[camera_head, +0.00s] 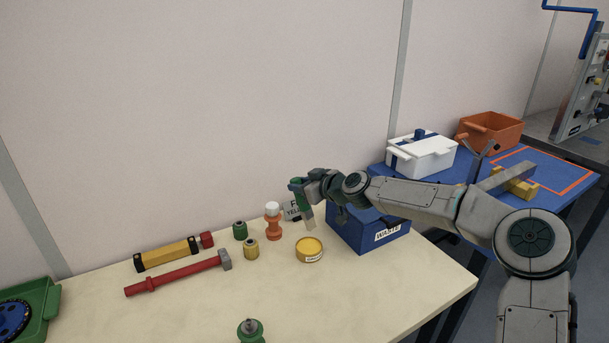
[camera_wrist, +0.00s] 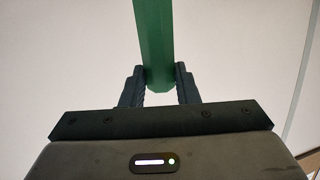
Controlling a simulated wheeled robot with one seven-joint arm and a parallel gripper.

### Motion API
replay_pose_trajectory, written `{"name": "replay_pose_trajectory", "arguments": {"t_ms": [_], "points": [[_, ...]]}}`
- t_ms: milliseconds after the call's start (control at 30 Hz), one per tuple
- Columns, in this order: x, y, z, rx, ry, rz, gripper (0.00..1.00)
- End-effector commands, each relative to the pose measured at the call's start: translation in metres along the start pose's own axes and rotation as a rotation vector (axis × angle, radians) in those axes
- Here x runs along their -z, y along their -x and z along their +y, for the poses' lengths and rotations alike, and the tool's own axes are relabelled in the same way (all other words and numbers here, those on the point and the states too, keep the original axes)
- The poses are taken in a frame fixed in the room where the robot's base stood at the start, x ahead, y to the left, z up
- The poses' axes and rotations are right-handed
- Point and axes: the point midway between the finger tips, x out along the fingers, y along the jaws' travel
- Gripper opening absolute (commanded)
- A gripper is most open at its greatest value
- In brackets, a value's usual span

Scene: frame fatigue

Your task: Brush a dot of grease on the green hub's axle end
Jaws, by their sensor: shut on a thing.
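My gripper (camera_head: 302,186) is shut on the green handle of a brush. In the wrist view the handle (camera_wrist: 154,35) stands between the two dark fingertips (camera_wrist: 160,74). In the head view the brush (camera_head: 309,222) points down with its pale bristle end above and behind a round yellow tin (camera_head: 309,245) with a white label. I cannot tell whether bristles carry grease. A green hub (camera_head: 250,333) with a grey axle end on top stands at the table's front edge, partly cut off by the picture, well apart from the brush.
A smaller green part (camera_head: 240,230), a yellow part (camera_head: 251,249) and an orange-and-white bottle (camera_head: 273,222) stand left of the tin. A red hammer (camera_head: 180,274) and a yellow level-like tool (camera_head: 167,254) lie farther left. A blue waste box (camera_head: 372,236) stands right.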

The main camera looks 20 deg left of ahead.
Motion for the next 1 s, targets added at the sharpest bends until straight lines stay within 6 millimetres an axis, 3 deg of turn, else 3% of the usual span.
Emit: {"name": "replay_pose_trajectory", "arguments": {"t_ms": [333,633,1000], "points": [[-0.022,-0.016,-0.015,0.018,0.003,0.007,0.05],[-0.047,-0.024,-0.015,0.015,0.002,0.007,0.05],[-0.053,-0.026,-0.015,0.013,0.004,0.007,0.05]]}}
